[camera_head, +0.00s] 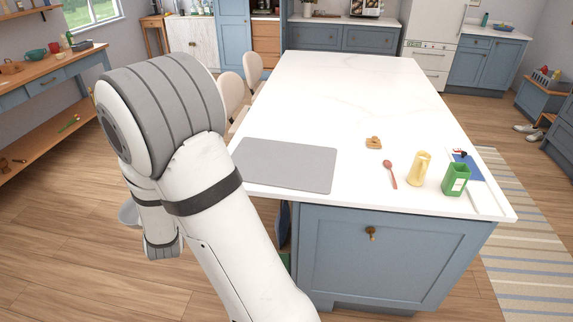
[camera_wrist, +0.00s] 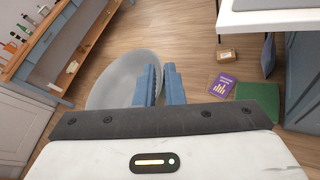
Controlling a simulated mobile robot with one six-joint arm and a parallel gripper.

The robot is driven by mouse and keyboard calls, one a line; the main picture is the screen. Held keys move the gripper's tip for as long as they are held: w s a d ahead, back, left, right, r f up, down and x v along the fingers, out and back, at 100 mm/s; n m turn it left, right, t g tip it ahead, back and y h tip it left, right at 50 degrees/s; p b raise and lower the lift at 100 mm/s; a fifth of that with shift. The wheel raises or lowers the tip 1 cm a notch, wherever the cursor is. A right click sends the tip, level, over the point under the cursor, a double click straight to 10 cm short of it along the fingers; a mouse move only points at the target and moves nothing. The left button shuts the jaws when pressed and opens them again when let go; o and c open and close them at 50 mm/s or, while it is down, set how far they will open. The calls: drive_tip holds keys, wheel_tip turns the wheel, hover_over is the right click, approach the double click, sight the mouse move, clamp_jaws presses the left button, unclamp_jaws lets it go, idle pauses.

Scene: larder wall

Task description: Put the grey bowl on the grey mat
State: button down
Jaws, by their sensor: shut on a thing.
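The grey bowl (camera_wrist: 112,78) shows in the wrist view, held at its right side by the blue fingers of my gripper (camera_wrist: 160,75). My gripper is shut on the bowl's wall, and the bowl is off to the left of the fingers, above the wood floor. In the head view only a sliver of the bowl (camera_head: 128,214) shows beside my arm, which hides the rest and the fingers. The grey mat (camera_head: 285,165) lies flat and empty on the white island top, at its near left corner, to the right of my arm.
On the island (camera_head: 340,100) stand a yellow jug (camera_head: 420,168), a green box (camera_head: 455,180), a red spoon (camera_head: 390,173) and a small brown item (camera_head: 374,143), all right of the mat. Two chairs (camera_head: 231,97) stand along its left side. A purple book (camera_wrist: 223,84) lies low in the wrist view.

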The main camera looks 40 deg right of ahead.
drive_tip(key=m+g+h, duration=1.1)
drive_tip(key=m+g, duration=0.1)
drive_tip(key=m, duration=0.3)
hover_over(273, 173)
wheel_tip(273, 173, down, 4)
drive_tip(key=r, duration=0.1)
drive_tip(key=shift+w+f+p, duration=0.2)
drive_tip(key=shift+f+p, duration=0.75)
drive_tip(key=shift+f, duration=1.7)
drive_tip(key=shift+s+r, duration=0.1)
